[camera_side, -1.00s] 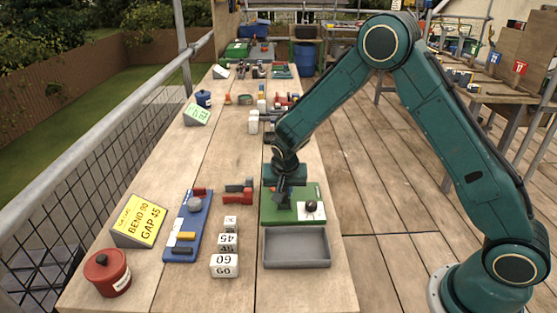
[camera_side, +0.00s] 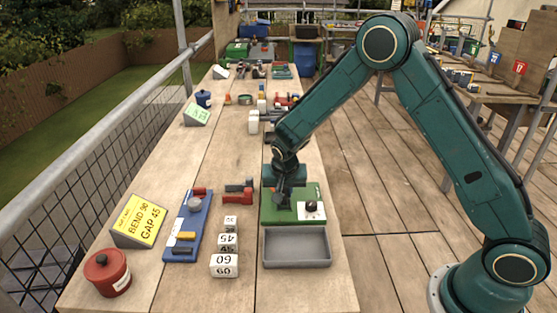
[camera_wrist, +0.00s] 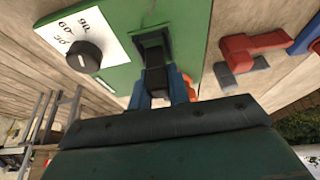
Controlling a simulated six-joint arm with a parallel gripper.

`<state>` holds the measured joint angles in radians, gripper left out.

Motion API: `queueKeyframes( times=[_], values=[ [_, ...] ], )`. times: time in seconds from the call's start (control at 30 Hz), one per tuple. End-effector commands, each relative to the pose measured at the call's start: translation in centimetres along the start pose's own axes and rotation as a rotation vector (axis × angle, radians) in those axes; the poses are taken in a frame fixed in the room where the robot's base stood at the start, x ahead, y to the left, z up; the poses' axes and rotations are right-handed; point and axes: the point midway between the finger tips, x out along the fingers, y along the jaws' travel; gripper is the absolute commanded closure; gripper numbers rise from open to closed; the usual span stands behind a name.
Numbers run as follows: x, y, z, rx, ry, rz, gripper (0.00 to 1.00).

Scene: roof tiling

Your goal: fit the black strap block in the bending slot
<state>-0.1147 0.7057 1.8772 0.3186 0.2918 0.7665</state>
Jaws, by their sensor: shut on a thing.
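A green bending board (camera_side: 312,216) lies on the bench, with a white dial plate at its right in the side view. In the wrist view, the bending slot (camera_wrist: 153,40) is a raised green frame with a dark opening. My gripper (camera_wrist: 157,92) is shut on the black strap block (camera_wrist: 155,78), which shows between its fingertips. The block's far end is at the slot opening; I cannot tell how deep it sits. In the side view my gripper (camera_side: 284,198) is over the left part of the board and hides the block and slot.
The black dial (camera_wrist: 82,56) sits beside the slot on the board. A grey tray (camera_side: 297,250) adjoins the board's front.

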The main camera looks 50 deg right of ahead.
Motion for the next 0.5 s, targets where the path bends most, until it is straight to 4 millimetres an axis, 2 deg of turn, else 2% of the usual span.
queueKeyframes(
  times=[0.5],
  values=[
    [0.57,0.01,0.26,0.0,-0.001,0.0,1.0]
  ],
)
